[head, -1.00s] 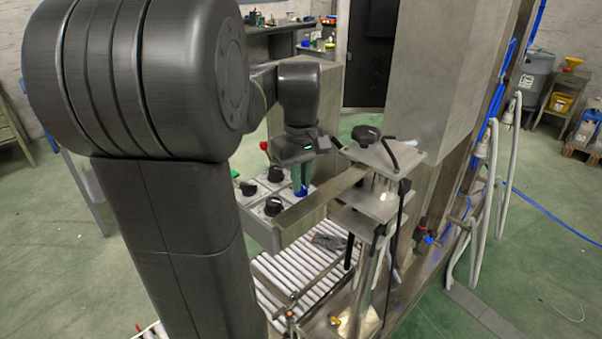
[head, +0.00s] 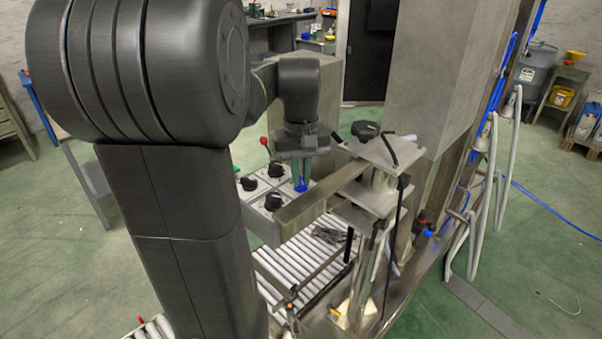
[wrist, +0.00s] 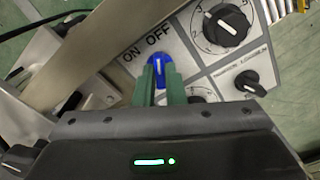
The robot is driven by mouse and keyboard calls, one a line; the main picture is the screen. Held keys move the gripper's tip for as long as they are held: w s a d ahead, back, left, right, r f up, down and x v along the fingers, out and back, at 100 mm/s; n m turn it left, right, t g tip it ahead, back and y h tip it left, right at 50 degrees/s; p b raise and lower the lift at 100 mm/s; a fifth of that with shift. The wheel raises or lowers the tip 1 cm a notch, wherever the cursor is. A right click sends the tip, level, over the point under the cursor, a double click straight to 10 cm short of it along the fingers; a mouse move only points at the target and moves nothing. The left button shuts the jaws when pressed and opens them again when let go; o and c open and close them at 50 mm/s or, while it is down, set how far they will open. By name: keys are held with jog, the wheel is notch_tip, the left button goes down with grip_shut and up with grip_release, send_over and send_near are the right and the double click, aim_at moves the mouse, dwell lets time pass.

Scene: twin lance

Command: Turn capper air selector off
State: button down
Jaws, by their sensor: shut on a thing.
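The blue selector knob (wrist: 160,68) sits on the grey control panel (wrist: 182,50) next to the printed words ON and OFF. The OFF label is the nearer one, just above the knob; ON lies to its left. My gripper (wrist: 160,82) has its two green fingers closed on the knob from both sides. The fingers hide part of the knob, and its exact pointer direction is hard to tell. In the head view, my gripper (head: 301,178) reaches down to the panel, with the blue knob (head: 300,187) at its fingertips.
Black dial knobs (wrist: 228,24) (wrist: 250,83) sit close by on the panel. A metal beam (head: 318,200) runs right beside the blue knob. A red-tipped lever (head: 264,141) stands behind the panel. A roller conveyor (head: 290,262) lies below.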

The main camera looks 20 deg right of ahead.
aim_at(301, 179)
jog(key=c, duration=1.5)
grip_release()
notch_tip(301, 179, up, 14)
jog(key=shift+f, duration=0.1)
notch_tip(301, 179, down, 14)
jog(key=shift+r, duration=0.1)
